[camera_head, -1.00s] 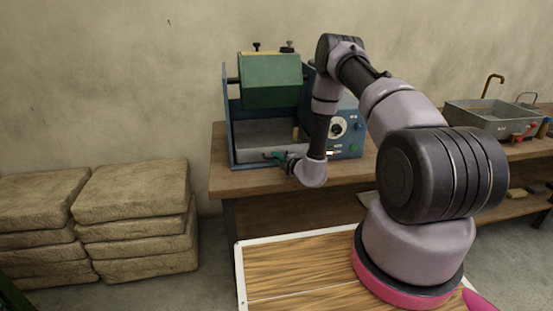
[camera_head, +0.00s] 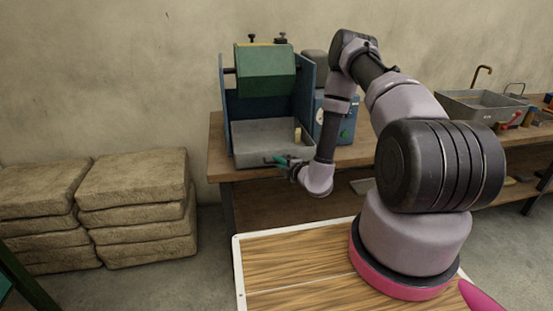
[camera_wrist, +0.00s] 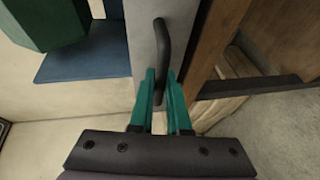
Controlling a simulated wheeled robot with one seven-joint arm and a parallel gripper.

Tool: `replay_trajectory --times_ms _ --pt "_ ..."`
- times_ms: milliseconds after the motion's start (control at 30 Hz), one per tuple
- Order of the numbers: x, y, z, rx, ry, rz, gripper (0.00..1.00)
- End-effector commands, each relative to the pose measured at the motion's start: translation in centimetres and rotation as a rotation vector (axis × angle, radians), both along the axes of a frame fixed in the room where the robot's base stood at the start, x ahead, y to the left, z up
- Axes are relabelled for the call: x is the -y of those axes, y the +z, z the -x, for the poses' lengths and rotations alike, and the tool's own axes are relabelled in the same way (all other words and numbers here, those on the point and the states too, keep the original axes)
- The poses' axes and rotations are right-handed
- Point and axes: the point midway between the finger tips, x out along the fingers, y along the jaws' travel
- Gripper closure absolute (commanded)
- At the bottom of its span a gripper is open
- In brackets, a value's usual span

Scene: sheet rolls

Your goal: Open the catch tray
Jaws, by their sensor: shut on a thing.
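The grey metal catch tray (camera_head: 246,160) sits low in the blue-framed machine (camera_head: 307,92), below the green housing (camera_head: 265,72). The tray sticks out toward me, with its front at the bench's front edge. In the wrist view the tray's grey front (camera_wrist: 142,35) carries a dark bar handle (camera_wrist: 164,42). My gripper (camera_head: 275,160) is at the tray's front. In the wrist view its teal fingers (camera_wrist: 161,82) stand on either side of the handle's lower end, shut on it. The head view hides most of the handle behind the gripper.
The machine stands on a wooden workbench (camera_head: 222,167). A grey sink-like basin (camera_head: 468,105) and small items stand farther right. Stacked sacks (camera_head: 135,185) stand on the floor at left. A white-edged wooden surface (camera_head: 300,260) lies in front of me.

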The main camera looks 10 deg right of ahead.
Motion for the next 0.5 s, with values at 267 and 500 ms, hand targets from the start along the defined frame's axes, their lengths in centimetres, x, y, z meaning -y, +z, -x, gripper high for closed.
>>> replay_trajectory --times_ms 267,500 --pt "0.0 0.0 3.0 -0.002 0.001 -0.002 1.00" --pt "0.0 0.0 3.7 -0.001 0.000 0.000 1.00"
